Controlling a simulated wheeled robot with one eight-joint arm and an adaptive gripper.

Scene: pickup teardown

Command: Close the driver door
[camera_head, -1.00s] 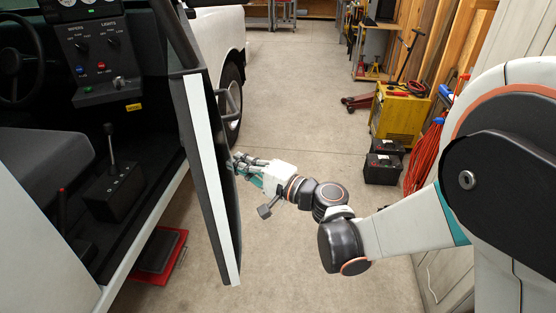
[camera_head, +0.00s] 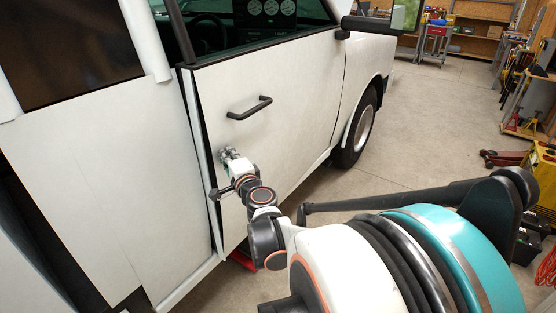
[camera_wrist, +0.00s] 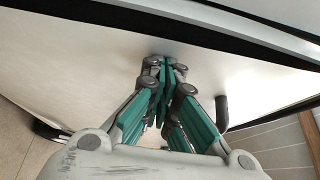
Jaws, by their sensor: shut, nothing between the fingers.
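The white driver door (camera_head: 285,110) stands almost flush with the pickup's side in the head view. A narrow dark gap shows along its rear edge, and its lower corner sticks out a little. A black door handle (camera_head: 249,108) is on its outer face. My gripper (camera_head: 226,153) is shut and empty, with its tips at the outer panel just below the handle. In the wrist view, the shut fingers (camera_wrist: 166,62) point at the white panel (camera_wrist: 90,60); whether they touch it is hard to tell. The handle (camera_wrist: 222,110) also shows right of the fingers.
The white cab side panel (camera_head: 110,190) is left of the door. The side mirror (camera_head: 385,22) sticks out at the top right. A front wheel (camera_head: 360,128) is beyond the door.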

